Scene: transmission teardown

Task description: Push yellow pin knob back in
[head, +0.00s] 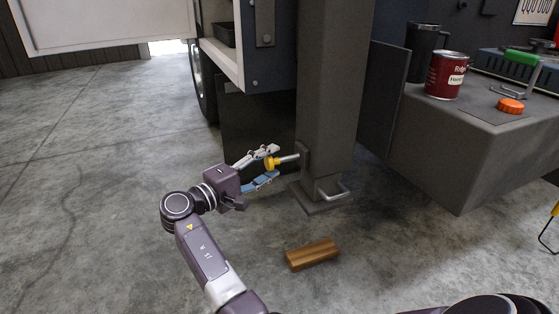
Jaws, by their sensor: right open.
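The yellow pin knob (269,163) sits at the outer end of a light metal pin (288,158). The pin sticks out to the left from a plate on the grey post (327,110). My right gripper (272,162) is open, with one finger above the knob and the other below it. The knob lies between the fingertips; I cannot tell whether either finger touches it. My left gripper is not in view.
A metal handle (335,189) projects low on the post. A wooden block (312,254) lies on the concrete floor below. At right, a grey bench (470,135) holds a red can (446,76) and an orange cap (511,106). Floor at left is clear.

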